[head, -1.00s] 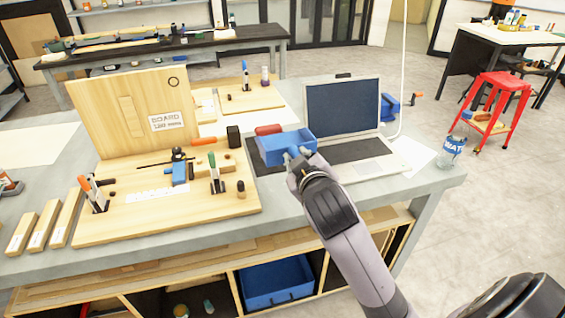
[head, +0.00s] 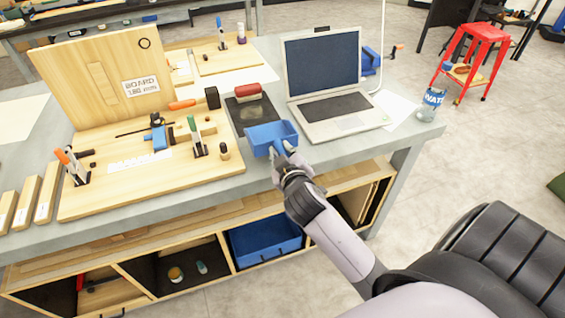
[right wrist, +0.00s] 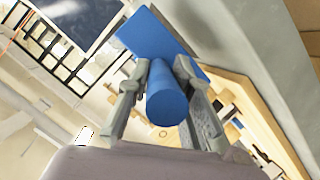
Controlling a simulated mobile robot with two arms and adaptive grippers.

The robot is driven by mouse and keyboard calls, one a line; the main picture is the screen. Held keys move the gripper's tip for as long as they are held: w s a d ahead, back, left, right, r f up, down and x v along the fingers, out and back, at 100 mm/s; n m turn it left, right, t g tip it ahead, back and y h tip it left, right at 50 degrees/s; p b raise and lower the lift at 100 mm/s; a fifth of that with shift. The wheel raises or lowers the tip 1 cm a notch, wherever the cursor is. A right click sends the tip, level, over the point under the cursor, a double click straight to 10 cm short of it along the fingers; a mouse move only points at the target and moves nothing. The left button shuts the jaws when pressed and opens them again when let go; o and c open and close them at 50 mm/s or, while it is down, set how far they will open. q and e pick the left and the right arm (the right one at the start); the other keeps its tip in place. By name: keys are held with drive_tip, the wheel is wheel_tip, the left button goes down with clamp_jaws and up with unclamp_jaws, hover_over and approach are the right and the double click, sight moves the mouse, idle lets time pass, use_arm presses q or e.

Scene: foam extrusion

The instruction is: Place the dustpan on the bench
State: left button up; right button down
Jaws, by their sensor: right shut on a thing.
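The blue dustpan (head: 271,136) is at the front edge of the grey bench (head: 218,182), in front of the laptop and a dark mat. My right gripper (head: 286,160) is shut on its handle. In the right wrist view the fingers (right wrist: 163,75) close around the round blue handle (right wrist: 168,98), with the blue pan (right wrist: 150,38) beyond them. The pan's open side faces up in the head view. I cannot tell whether its underside touches the bench top. My left gripper is not in view.
An open laptop (head: 322,72) stands behind and right of the dustpan. A red-topped brush (head: 248,92) lies on the dark mat (head: 240,115). A wooden tool board (head: 110,185) fills the left. A water bottle (head: 431,104) stands at the right end. Shelves with a blue bin (head: 262,243) are below.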

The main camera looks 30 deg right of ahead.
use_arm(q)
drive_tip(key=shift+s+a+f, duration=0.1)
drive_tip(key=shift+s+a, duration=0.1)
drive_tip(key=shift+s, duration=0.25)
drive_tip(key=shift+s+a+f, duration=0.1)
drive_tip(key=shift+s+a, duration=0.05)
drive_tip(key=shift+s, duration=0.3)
use_arm(e)
wheel_tip(320, 180, down, 4)
drive_tip(key=shift+f, duration=0.1)
drive_tip(key=shift+f, duration=0.15)
drive_tip(key=c, duration=1.4)
unclamp_jaws()
drive_tip(key=shift+c, duration=0.2)
use_arm(q)
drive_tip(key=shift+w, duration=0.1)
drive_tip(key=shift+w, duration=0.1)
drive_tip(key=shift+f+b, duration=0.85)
drive_tip(key=shift+b, duration=0.15)
use_arm(e)
drive_tip(key=v, duration=1.2)
drive_tip(key=shift+r, duration=0.25)
